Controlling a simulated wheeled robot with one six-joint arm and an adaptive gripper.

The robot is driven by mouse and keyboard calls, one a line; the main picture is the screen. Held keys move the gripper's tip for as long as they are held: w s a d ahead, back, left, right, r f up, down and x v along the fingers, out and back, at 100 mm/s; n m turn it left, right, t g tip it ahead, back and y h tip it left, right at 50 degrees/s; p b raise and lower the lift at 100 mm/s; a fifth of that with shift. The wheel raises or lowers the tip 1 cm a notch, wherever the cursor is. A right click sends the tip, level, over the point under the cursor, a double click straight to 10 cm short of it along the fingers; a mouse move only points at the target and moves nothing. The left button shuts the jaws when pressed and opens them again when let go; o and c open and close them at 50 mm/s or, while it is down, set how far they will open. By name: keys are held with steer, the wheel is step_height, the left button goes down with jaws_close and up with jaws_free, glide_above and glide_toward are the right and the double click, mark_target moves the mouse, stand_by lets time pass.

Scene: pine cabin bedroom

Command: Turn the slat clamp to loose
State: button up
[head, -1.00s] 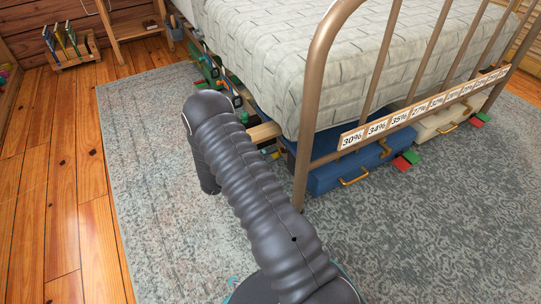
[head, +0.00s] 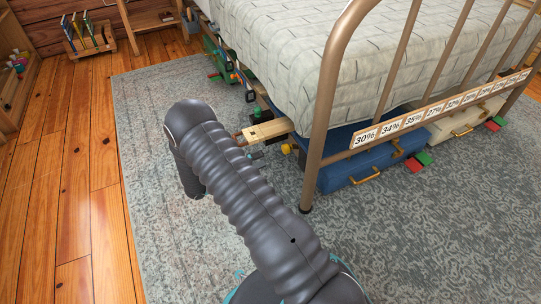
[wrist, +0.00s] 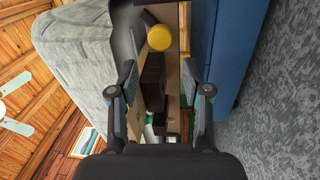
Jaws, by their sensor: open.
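A pale wooden slat end (head: 268,131) sticks out from under the bed's side in the head view. A yellow knob (head: 287,148) shows just below it, near the bedpost. In the wrist view a round yellow knob (wrist: 160,37) lies ahead, beside dark and wooden parts under the mattress. I cannot tell for sure which part is the slat clamp, or its setting. My gripper (wrist: 159,72) is open and empty, its fingers spread either side of the line to the yellow knob, apart from it.
The bed's metal frame (head: 322,120) and mattress (head: 300,60) stand close on the right. A blue case (head: 345,170) lies under the bed; its side also fills part of the wrist view (wrist: 228,50). Grey rug (head: 150,130) is clear on the left.

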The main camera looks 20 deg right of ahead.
steer(key=shift+a+f, duration=0.15)
steer(key=shift+a, duration=1.2)
